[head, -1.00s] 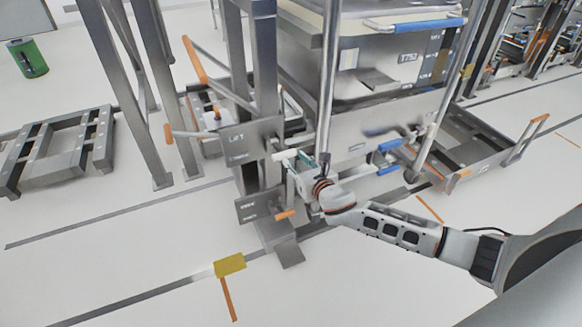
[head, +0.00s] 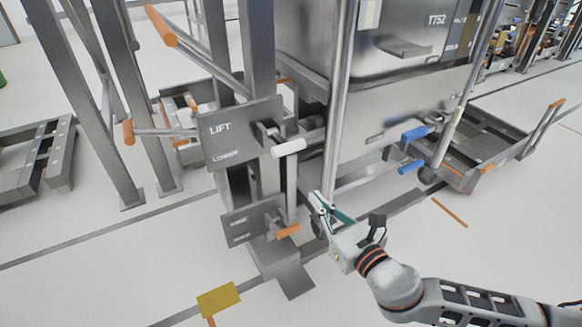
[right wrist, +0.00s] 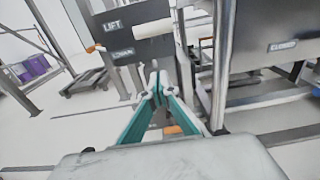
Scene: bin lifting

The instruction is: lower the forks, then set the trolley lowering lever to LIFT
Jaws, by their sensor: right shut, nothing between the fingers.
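An upper grey plate marked LIFT and LOWER (head: 235,135) is fixed to the lifter's column. A lever with a white grip (head: 289,148) sticks out at its right side, level with the LOWER end. The plate (right wrist: 120,48) and the white grip (right wrist: 151,28) also show in the right wrist view. A smaller lower plate (head: 243,225) carries a short orange-tipped lever (head: 288,231); its lettering is unreadable. My right gripper (head: 316,197) is shut and empty, below and right of the white grip and apart from both levers. It also shows in the right wrist view (right wrist: 157,76).
A low trolley (head: 485,145) is at the right. Long orange-tipped levers (head: 162,27) stick out at the left.

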